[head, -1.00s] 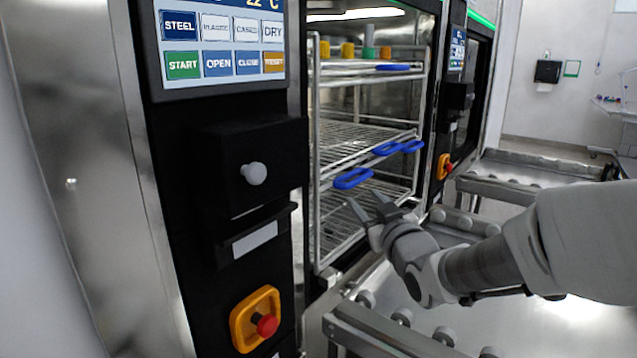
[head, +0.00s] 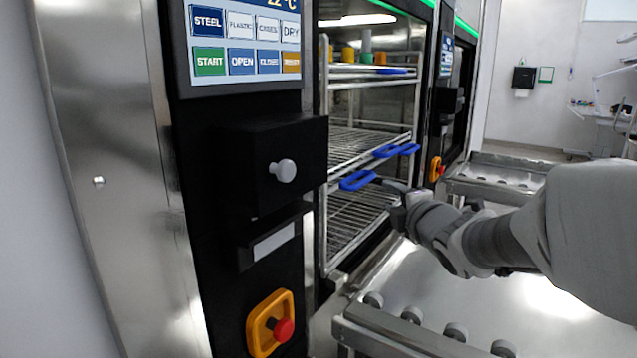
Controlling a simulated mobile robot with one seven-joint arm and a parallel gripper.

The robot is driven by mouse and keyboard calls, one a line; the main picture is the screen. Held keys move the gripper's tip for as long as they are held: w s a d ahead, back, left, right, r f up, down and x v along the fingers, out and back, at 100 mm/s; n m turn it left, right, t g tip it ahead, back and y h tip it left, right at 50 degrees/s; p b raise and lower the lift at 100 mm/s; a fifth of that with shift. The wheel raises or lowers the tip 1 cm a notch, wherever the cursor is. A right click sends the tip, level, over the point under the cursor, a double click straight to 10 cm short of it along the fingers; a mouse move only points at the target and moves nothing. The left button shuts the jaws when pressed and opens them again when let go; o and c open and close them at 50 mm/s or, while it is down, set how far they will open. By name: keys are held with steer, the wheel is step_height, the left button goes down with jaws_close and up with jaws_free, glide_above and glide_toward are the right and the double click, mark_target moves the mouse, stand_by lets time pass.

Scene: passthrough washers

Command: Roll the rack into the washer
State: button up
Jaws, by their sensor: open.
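The wire rack (head: 360,215) stands in the open mouth of the washer (head: 255,200), its shelves mostly inside the chamber. Blue handles show on its front: one at lower left (head: 357,180), a pair at mid height (head: 396,150), and one on the top shelf (head: 391,71). Yellow, green and orange items (head: 365,50) stand on the top shelf. My gripper (head: 385,183) is open at the rack's front, just right of the lower left handle. Its fingertips are partly hidden, and I cannot tell whether they touch the handle or rack.
A roller table (head: 455,300) lies in front of the opening, with rollers along its near edge. A red emergency button (head: 284,329) and a knob (head: 283,170) project from the black panel. Another roller table (head: 500,172) stands farther right before a second washer.

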mark_target(366, 182)
steer(key=w+b, duration=0.1)
steer(key=w, duration=0.4)
steer(key=w+a+f+b, duration=0.1)
steer(key=w, duration=0.5)
steer(key=w+a+f+b, duration=0.1)
steer(key=w, duration=0.4)
steer(key=shift+w+a+f, duration=0.15)
steer(key=shift+a+f, duration=0.05)
steer(key=shift+a, duration=0.05)
steer(key=shift+c, duration=0.3)
jaws_close()
stand_by(0.5)
